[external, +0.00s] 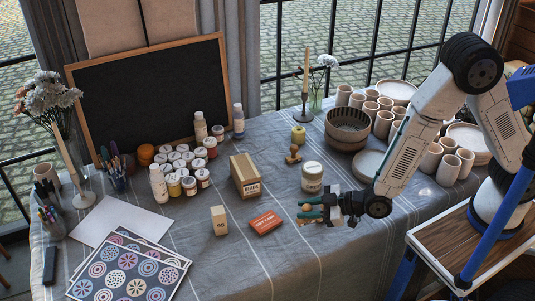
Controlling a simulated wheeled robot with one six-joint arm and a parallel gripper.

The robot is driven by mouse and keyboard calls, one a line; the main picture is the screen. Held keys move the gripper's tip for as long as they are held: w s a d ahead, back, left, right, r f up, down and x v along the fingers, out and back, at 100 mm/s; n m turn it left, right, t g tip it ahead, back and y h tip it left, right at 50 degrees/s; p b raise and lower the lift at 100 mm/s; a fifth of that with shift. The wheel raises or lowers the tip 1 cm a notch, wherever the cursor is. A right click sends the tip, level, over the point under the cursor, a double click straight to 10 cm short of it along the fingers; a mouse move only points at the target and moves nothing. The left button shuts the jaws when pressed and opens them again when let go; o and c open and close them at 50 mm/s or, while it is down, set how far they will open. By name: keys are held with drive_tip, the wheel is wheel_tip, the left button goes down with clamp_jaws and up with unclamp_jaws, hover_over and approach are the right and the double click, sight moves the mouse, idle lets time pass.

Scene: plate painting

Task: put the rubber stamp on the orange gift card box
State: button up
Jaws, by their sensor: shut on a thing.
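The orange gift card box (265,222) lies flat on the grey striped tablecloth, right of a small upright tan box. My gripper (310,209) is right of the orange box and apart from it in the picture, its teal fingers pointing left. It is shut on a small tan thing (305,221), mostly hidden by the fingers; I cannot tell for sure whether it is the rubber stamp. A small wooden piece with a round knob (293,155), shaped like a stamp, stands farther back, behind the glass jar.
A small tan box (219,220) and a larger cardboard box (245,176) stand near the orange box. A lidded jar (312,177) is just behind my gripper. Paint jars (182,160) crowd the back left. Cloth in front of the orange box is clear.

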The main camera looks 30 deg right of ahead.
drive_tip(key=d, duration=0.2)
drive_tip(key=shift+s+d+n+g, duration=0.3)
drive_tip(key=shift+s+n+g, duration=0.05)
drive_tip(key=shift+n+g, duration=0.05)
drive_tip(key=shift+s+a+f+y, duration=0.1)
drive_tip(key=shift+s+a+y, duration=0.05)
drive_tip(key=shift+s+y, duration=0.15)
hover_over(266, 221)
drive_tip(key=shift+s+f, duration=0.1)
drive_tip(key=shift+f, duration=2.35)
drive_tip(key=shift+f, duration=0.1)
drive_tip(key=o, duration=1)
